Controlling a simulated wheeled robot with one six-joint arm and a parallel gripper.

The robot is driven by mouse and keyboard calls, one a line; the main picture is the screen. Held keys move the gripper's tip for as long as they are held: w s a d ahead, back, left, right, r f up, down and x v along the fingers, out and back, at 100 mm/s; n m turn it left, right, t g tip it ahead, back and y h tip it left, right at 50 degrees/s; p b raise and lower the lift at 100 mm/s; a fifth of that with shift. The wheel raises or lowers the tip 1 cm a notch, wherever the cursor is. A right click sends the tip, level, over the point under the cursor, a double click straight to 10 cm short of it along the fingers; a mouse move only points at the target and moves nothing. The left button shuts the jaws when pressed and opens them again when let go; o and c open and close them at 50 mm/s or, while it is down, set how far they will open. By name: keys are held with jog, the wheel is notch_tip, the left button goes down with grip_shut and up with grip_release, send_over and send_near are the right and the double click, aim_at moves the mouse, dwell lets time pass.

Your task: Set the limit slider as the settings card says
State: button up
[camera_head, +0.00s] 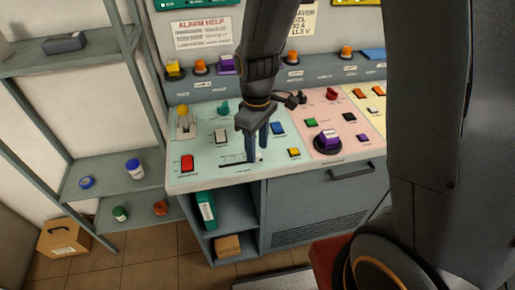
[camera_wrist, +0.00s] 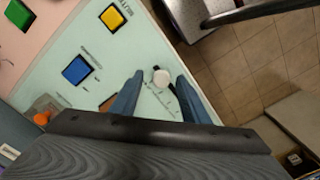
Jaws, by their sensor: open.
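The limit slider's round whitish knob (camera_wrist: 161,77) shows in the wrist view, with a printed scale (camera_wrist: 172,91) beside it on the pale green panel. My gripper (camera_wrist: 160,74) is open, one blue finger on each side of the knob with a gap on both sides. In the head view my gripper (camera_head: 257,159) points down at the front of the pale green panel, over the slider's dark track (camera_head: 233,159); its fingers hide the knob there. A card (camera_head: 303,20) on the back wall reads partly "SAVER", "SEL", "11.5 V"; my arm hides part of it.
A red button (camera_head: 187,163), a white rocker (camera_head: 221,136), a blue button (camera_head: 278,128) and a yellow button (camera_head: 294,153) surround the slider. A purple-topped knob (camera_head: 328,140) is on the pink panel. An "ALARM HELP" sheet (camera_head: 203,33) hangs behind. Shelves (camera_head: 108,170) stand left.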

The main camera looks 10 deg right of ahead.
aim_at(258, 153)
jog(key=shift+r+b, duration=0.65)
jog(key=shift+r, duration=2.75)
jog(key=shift+d, duration=0.1)
jog(key=s+d+f+m+t+b, duration=0.1)
jog(key=s+d+f+m+b, duration=0.1)
jog(key=s+d+m, duration=0.4)
jog(key=d+f+m, duration=0.1)
jog(key=d+m, duration=0.2)
jog(key=shift+s+d+f+m+b, duration=0.15)
jog(key=shift+s+d+m+b, duration=0.1)
jog(key=shift+d+m+b, duration=0.1)
